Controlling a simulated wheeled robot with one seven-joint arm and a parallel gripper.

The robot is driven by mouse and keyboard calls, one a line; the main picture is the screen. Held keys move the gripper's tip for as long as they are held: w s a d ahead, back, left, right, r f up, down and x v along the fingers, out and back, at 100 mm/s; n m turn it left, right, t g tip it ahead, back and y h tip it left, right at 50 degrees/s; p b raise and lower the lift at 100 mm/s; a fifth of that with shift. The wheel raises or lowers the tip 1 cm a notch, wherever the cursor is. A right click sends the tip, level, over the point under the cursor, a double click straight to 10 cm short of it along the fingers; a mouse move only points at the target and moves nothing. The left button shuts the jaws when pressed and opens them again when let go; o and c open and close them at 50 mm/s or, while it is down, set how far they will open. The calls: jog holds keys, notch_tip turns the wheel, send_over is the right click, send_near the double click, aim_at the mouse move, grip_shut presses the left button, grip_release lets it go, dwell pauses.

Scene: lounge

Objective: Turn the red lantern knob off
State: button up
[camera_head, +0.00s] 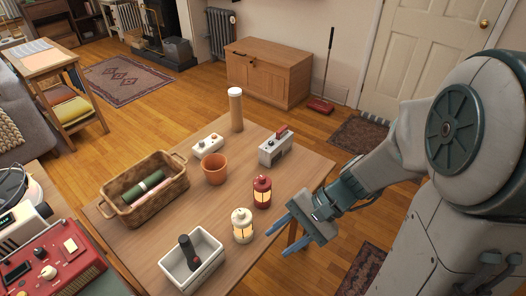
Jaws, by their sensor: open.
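The red lantern (262,192) stands upright on the wooden table, toward its right edge, with a warm glow in its window. Its knob is too small to make out. A cream lantern (242,226), also glowing, stands nearer to me, just to its left. My gripper (277,239) is open and empty, its blue fingers pointing left near the table's right edge. It is apart from both lanterns, to the right of the cream one and nearer to me than the red one.
On the table (182,212) are a wicker basket (178,193), a white bin (213,264) with a dark object, a terracotta pot (215,170), a tall lidded cylinder (236,112), a grey device (275,149) and a white switch box (207,144). A red console (55,262) sits at lower left.

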jog(key=w+a+f+m+t+y, duration=0.1)
jog(key=w+a+m+y, duration=0.1)
jog(key=w+m+y, duration=0.15)
jog(key=m+t+b, duration=0.1)
jog(key=m+t, duration=1.4)
jog(key=m, duration=0.2)
send_near(265, 180)
jog(key=shift+y, duration=0.25)
jog(key=p+x, duration=0.1)
jog(key=x, duration=1)
jog(key=shift+w+p, duration=0.15)
jog(key=shift+p, duration=0.2)
grip_shut()
